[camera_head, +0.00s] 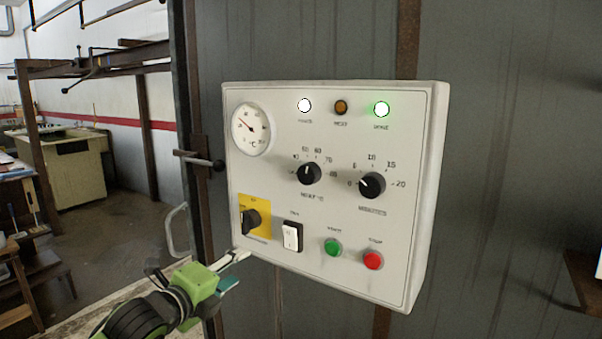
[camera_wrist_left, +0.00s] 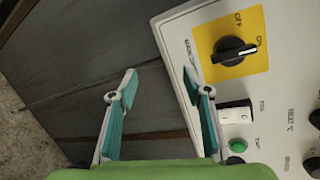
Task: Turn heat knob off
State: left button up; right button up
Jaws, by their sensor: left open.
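The heat knob (camera_head: 309,173) is a round black dial on the white control panel (camera_head: 285,215). Its white mark points roughly up, towards the middle of its printed scale. In the left wrist view, a black knob cut by the right edge (camera_wrist_left: 316,118) sits by the "HEAT °C" lettering. My left gripper (camera_head: 238,268) is open and empty, low at the panel's lower left corner, well below the heat knob. In the left wrist view its two teal-padded fingers (camera_wrist_left: 159,78) are spread, with grey wall between them and the panel to the right.
A minutes knob (camera_head: 372,185) sits right of the heat knob. A black switch on a yellow plate (camera_head: 250,220), a white rocker (camera_head: 292,236), a green button (camera_head: 333,247) and a red button (camera_head: 373,260) line the lower panel. A gauge (camera_head: 250,129) and lamps are above.

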pick_arm(q)
jog(key=s+d+r+m+h, duration=0.1)
jog(key=s+d+r+m, duration=0.1)
jog(key=s+r+m, duration=0.35)
jog(key=s+d+r+m+h, duration=0.1)
jog(key=s+d+r+m, duration=0.2)
jog(key=r, duration=0.6)
jog(key=m+h, duration=0.2)
jog(key=m, duration=0.6)
send_near(305, 176)
jog(key=p+x, duration=0.3)
jog(key=x, duration=0.4)
jog(key=shift+w+d+p, duration=0.2)
jog(key=shift+w+p, duration=0.05)
jog(key=shift+p, duration=0.1)
jog(key=shift+w+d+f, duration=0.15)
jog(key=shift+w+d, duration=0.1)
jog(key=shift+w, duration=0.25)
pick_arm(e)
jog(key=r, duration=0.2)
jog(key=w+r, duration=0.1)
jog(key=r, duration=0.1)
jog(key=shift+w+r, duration=0.15)
pick_arm(q)
jog(key=c, duration=1.1)
